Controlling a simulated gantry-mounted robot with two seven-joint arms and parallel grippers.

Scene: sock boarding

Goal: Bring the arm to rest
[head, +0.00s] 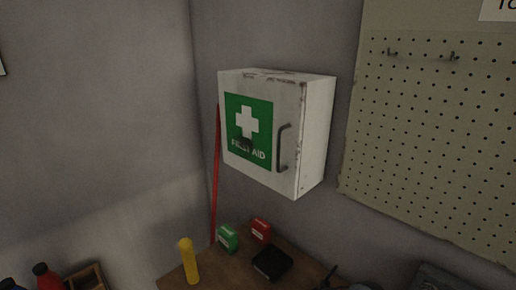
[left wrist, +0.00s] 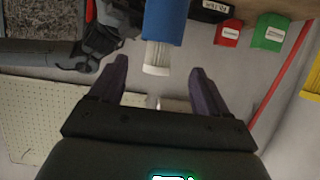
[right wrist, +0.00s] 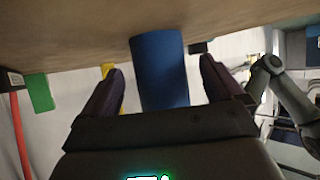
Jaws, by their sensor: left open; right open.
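A blue cylinder (left wrist: 164,20) with a whitish, ribbed end piece (left wrist: 158,56) shows in the left wrist view. My left gripper (left wrist: 158,68) is open, its two dark fingers apart on either side of the whitish end in the picture. In the right wrist view a blue cylinder (right wrist: 160,70) stands out from the brown tabletop edge. My right gripper (right wrist: 162,68) is open, with its fingers to either side of that cylinder in the picture. I see no finger touching it, and the depth between them is unclear. Neither gripper nor the blue cylinder shows in the head view.
A white first aid cabinet (head: 312,140) hangs in the corner beside a pegboard (head: 430,150). Below, a brown table (head: 215,270) holds a yellow cylinder (head: 189,262), a green box (head: 228,238), a red box (head: 261,230) and a black box (head: 272,264). A red pole (head: 215,180) stands behind.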

